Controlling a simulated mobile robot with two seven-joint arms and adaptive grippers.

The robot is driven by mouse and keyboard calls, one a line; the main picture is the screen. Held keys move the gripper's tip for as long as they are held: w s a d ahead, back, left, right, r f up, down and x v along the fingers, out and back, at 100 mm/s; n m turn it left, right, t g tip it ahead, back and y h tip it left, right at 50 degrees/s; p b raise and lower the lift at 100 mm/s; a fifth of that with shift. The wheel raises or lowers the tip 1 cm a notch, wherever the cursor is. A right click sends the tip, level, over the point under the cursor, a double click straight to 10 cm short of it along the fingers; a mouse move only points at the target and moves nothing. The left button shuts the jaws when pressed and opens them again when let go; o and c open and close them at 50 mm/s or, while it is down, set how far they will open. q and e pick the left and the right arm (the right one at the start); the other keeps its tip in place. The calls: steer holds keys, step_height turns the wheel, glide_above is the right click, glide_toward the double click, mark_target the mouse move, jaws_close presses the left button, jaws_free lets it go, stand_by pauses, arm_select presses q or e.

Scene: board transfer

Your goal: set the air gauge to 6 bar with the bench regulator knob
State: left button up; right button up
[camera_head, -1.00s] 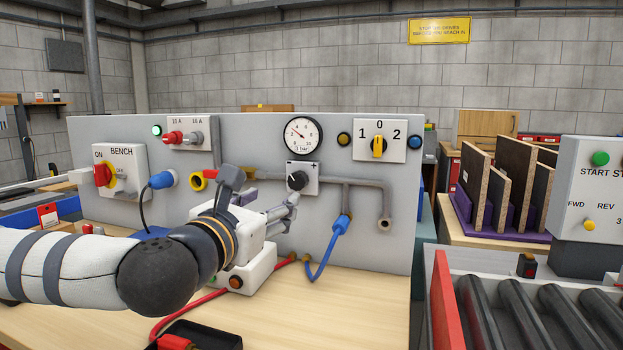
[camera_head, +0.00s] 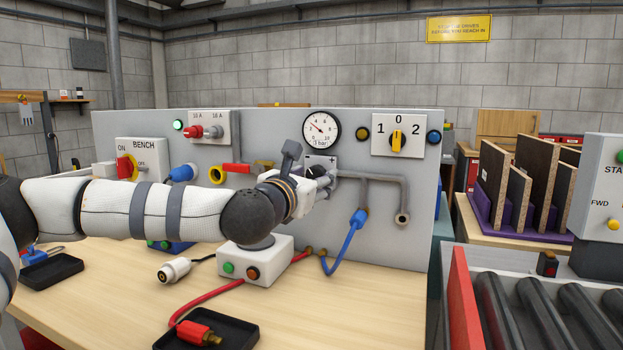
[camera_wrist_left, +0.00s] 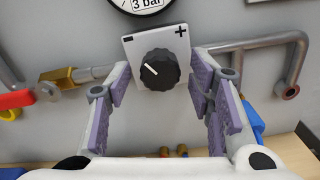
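The round air gauge (camera_head: 321,127) is on the grey panel, its needle up and left near 3; its label reads 3 bar, also in the left wrist view (camera_wrist_left: 146,3). Below it, the black regulator knob (camera_wrist_left: 159,70) sits on a white plate (camera_wrist_left: 130,47) marked minus and plus. Its white line points up and left. My left gripper (camera_wrist_left: 157,88) is open, with one finger toward each side of the knob and visible gaps between. In the head view the gripper (camera_head: 321,183) partly hides the knob (camera_head: 316,171). My right gripper is not in view.
A grey pipe (camera_head: 375,178) and blue hose (camera_head: 345,245) are right of the knob. A red-handled valve (camera_head: 236,169) is to its left. A white button box (camera_head: 256,262), a white connector (camera_head: 174,270) and a black tray (camera_head: 240,329) are on the bench below.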

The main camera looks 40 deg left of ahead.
arm_select(q)
steer(key=c, duration=0.9)
steer(key=shift+o, duration=0.2)
